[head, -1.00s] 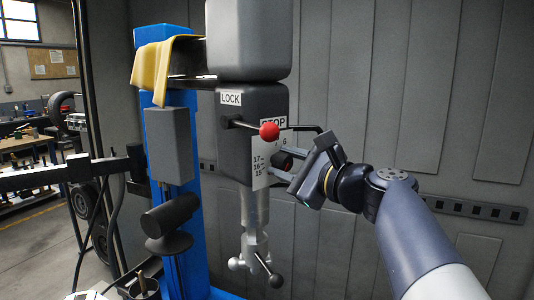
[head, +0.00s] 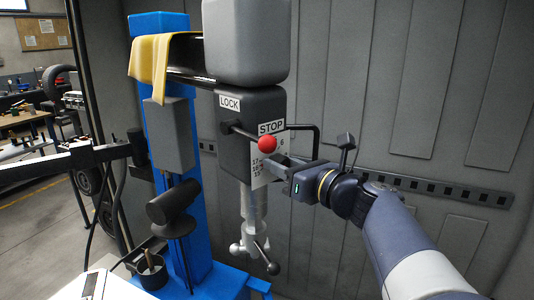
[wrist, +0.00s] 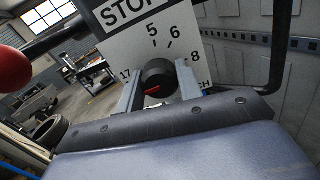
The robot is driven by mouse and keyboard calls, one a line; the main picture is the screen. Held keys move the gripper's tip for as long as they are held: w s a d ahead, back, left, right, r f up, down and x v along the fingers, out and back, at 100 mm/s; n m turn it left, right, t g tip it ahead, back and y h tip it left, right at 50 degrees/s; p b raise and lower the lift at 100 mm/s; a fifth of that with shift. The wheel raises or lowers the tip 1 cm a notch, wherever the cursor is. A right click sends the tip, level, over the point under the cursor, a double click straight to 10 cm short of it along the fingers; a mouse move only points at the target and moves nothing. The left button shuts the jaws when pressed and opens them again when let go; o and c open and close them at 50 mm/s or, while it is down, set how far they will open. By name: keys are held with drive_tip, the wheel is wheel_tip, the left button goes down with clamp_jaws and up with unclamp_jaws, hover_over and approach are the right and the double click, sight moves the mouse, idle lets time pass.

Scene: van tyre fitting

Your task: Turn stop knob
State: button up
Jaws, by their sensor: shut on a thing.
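The stop knob (wrist: 157,78) is a round black knob with a red pointer line on the white scale plate (wrist: 165,38). In the wrist view the red line lies at the knob's lower left.
A red ball lever (head: 267,144) sticks out just above my gripper, close to it. A black bent handle (head: 318,140) passes to the right.

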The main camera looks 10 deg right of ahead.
drive_tip(key=shift+m+p, duration=0.85)
drive_tip(key=shift+m, duration=0.35)
drive_tip(key=shift+f, duration=0.1)
drive_tip(key=o, duration=1)
drive_tip(key=b+v, duration=0.2)
drive_tip(key=v, duration=0.8)
drive_tip(key=shift+s+d, duration=0.15)
drive_tip(key=shift+s, duration=0.2)
